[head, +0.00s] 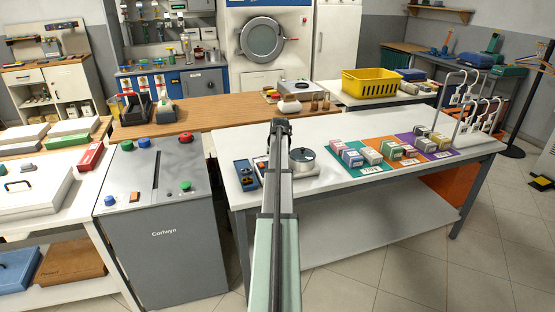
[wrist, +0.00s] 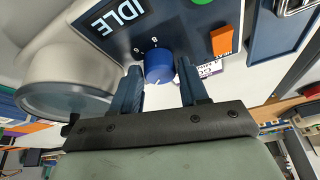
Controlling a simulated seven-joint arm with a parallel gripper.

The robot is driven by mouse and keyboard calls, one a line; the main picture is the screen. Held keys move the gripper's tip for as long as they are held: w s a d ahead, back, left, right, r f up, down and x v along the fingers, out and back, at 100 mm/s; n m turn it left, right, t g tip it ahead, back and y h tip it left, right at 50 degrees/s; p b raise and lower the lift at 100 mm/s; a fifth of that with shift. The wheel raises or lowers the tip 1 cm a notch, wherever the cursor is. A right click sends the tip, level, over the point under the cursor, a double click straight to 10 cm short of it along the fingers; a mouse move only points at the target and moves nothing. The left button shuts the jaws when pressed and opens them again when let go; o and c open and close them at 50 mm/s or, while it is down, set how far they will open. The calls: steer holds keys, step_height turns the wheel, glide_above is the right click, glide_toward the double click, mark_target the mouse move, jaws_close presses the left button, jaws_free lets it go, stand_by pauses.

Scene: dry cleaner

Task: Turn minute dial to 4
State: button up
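The blue minute dial (wrist: 158,70) shows in the wrist view on a dark blue control panel (wrist: 133,50). Small white numerals ring it on the side away from my gripper; its pointer setting is not readable. My gripper (wrist: 160,82) is open, with one finger to each side of the dial in the picture. A narrow gap shows at the right finger; the left finger is very near the dial, and contact cannot be told. A display (wrist: 115,17) on the panel reads IDLE, upside down. In the head view my arm hides the gripper and the dial.
An orange switch (wrist: 222,40) marked HEAT sits right of the dial. A rounded grey body (wrist: 62,95) is close left of the fingers.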

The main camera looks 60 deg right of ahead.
steer(key=c, duration=0.7)
steer(key=shift+o, duration=0.2)
steer(key=m+g, duration=0.1)
steer(key=m, duration=0.3)
steer(key=shift+w+g+h, duration=0.2)
steer(key=shift+g+h, duration=0.2)
steer(key=m+g, duration=0.1)
steer(key=m, duration=0.1)
steer(key=m+g, duration=0.1)
steer(key=m, duration=0.2)
steer(key=shift+w+m, duration=0.1)
steer(key=shift+m, duration=0.2)
steer(key=o, duration=1)
steer(key=shift+a+r, duration=0.1)
